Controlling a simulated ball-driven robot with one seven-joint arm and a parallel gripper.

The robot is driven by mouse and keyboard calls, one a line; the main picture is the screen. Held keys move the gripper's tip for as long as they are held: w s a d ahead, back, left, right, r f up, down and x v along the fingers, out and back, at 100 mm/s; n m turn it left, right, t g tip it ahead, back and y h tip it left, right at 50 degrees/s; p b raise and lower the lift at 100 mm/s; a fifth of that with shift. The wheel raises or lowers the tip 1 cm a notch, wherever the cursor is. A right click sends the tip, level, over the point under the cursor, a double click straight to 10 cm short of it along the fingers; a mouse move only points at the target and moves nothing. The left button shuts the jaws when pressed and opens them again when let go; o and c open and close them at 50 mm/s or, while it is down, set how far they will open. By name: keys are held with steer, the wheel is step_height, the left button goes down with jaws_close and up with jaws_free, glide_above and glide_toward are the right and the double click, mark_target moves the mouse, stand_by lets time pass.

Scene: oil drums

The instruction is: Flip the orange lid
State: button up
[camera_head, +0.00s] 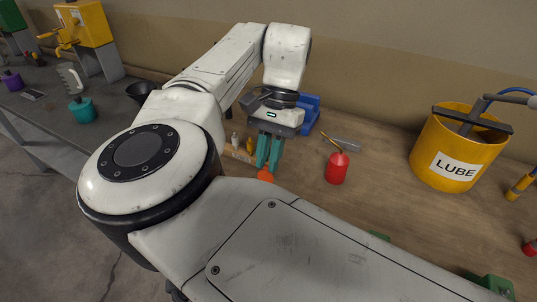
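My gripper (267,165) points down over the wooden bench, its two teal fingers side by side with a narrow gap between them. A small orange thing (266,175), which looks like the orange lid, shows right below the fingertips. My arm hides its lower part, so which way up it lies cannot be told. I cannot tell whether the fingers touch it or hold it.
A red oil can (337,168) stands right of my gripper, with a blue holder (309,112) behind. A yellow LUBE drum (455,150) is at right. Small bottles (236,141) stand left of the fingers. Bare bench (385,190) lies between can and drum.

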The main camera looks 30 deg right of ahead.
jaws_close()
